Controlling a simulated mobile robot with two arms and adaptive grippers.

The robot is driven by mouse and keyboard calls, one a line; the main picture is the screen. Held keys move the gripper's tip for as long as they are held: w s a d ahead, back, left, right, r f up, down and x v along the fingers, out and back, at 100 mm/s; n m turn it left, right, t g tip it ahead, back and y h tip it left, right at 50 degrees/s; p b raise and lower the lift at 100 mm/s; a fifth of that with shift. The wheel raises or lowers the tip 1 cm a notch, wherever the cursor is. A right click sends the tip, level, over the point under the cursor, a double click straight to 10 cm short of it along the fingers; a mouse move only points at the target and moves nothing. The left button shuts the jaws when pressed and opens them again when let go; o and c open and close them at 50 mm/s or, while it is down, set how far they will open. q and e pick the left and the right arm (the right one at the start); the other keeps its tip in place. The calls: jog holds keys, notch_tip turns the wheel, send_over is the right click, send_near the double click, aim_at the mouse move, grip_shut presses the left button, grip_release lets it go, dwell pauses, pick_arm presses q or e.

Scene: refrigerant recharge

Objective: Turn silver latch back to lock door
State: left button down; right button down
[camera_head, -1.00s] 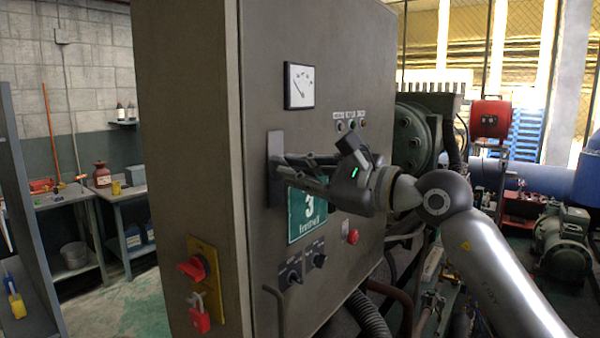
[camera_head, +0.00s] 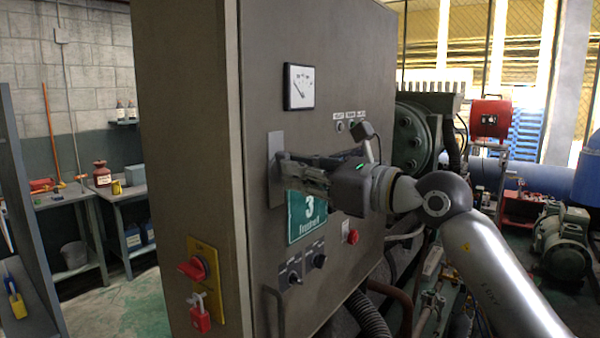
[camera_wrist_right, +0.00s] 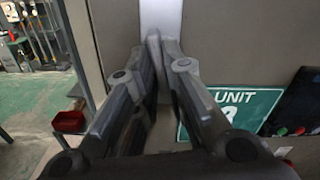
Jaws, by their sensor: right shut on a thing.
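The closed grey cabinet door (camera_head: 330,120) has a silver latch plate (camera_head: 275,150) near its left edge. The plate also shows as a pale vertical strip at the top of the right wrist view (camera_wrist_right: 161,15). My right gripper (camera_head: 285,172) reaches in from the right, its fingertips at the plate. In the right wrist view the fingers (camera_wrist_right: 163,42) come close together in front of the plate. They are shut on the latch, whose turning part is mostly hidden between them. My left gripper is not in view.
A green unit sign (camera_head: 306,214) sits just below the gripper, with a gauge (camera_head: 299,87) above. Black knobs (camera_head: 305,268), a red button (camera_head: 352,237) and a door handle (camera_head: 274,310) are lower. A red switch (camera_head: 194,268) and padlock (camera_head: 199,315) are on the cabinet's side.

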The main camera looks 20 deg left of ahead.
jog(key=shift+m, duration=0.7)
jog(key=c, duration=1.6)
grip_release()
jog(key=b+v, duration=0.4)
jog(key=v, duration=0.5)
